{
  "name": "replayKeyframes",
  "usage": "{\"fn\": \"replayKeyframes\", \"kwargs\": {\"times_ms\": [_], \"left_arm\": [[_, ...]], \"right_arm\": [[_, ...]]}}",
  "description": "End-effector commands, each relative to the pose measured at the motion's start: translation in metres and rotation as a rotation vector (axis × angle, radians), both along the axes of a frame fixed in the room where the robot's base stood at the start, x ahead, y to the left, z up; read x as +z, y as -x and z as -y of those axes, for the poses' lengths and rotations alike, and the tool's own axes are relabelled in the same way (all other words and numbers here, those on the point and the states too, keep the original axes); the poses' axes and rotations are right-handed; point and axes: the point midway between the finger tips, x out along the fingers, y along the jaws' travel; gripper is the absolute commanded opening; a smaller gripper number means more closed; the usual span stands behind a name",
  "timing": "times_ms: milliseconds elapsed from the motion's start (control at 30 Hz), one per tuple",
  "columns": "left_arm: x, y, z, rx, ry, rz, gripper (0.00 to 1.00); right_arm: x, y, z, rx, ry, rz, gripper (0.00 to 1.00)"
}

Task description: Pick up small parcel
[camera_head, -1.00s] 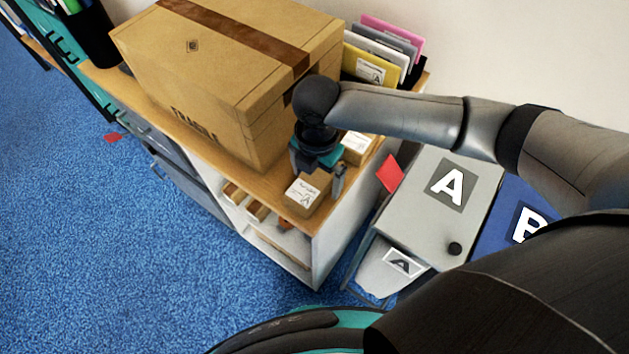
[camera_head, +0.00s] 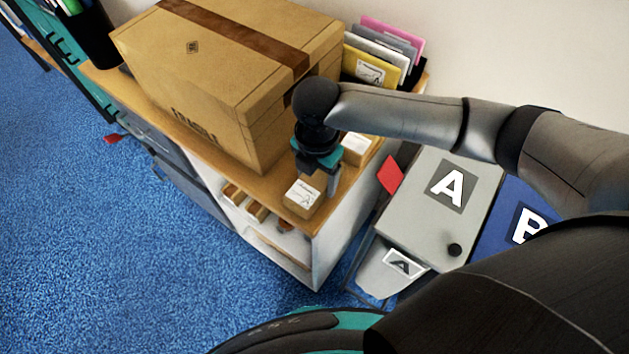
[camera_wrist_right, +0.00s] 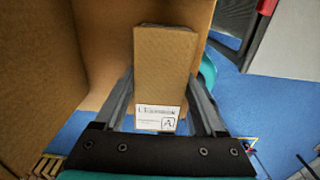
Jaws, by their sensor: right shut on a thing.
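The small parcel (camera_head: 302,194) is a brown box with a white label marked A. It is at the front corner of the wooden shelf top (camera_head: 262,178). My right gripper (camera_head: 316,180) reaches down over it and is shut on it. In the right wrist view the parcel (camera_wrist_right: 165,68) sits between the two fingers (camera_wrist_right: 163,105), its label towards the palm. I cannot tell whether it is touching the shelf top. My left gripper is not in view.
A large FRAGILE carton (camera_head: 215,85) stands close on the left. Another small box (camera_head: 357,148) lies behind my gripper, near upright envelopes (camera_head: 385,50). Right of the shelf are a grey bin marked A (camera_head: 425,200) and a blue one marked B (camera_head: 510,215).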

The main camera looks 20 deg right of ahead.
Motion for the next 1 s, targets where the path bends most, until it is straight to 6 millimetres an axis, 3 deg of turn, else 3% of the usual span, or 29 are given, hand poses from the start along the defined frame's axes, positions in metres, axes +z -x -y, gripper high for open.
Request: {"fn": "replayKeyframes", "kwargs": {"times_ms": [267,467,667,1000], "left_arm": [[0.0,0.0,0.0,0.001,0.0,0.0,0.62],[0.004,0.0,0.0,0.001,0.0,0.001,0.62],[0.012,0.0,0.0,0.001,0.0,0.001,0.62],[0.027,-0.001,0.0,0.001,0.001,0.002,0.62]], "right_arm": [[0.002,-0.001,0.0,0.0,-0.001,0.002,0.08],[0.017,-0.001,0.0,0.0,-0.001,0.003,0.08],[0.058,-0.002,-0.001,0.001,-0.003,0.008,0.08],[0.154,-0.002,0.0,0.001,-0.002,0.006,0.08]]}}
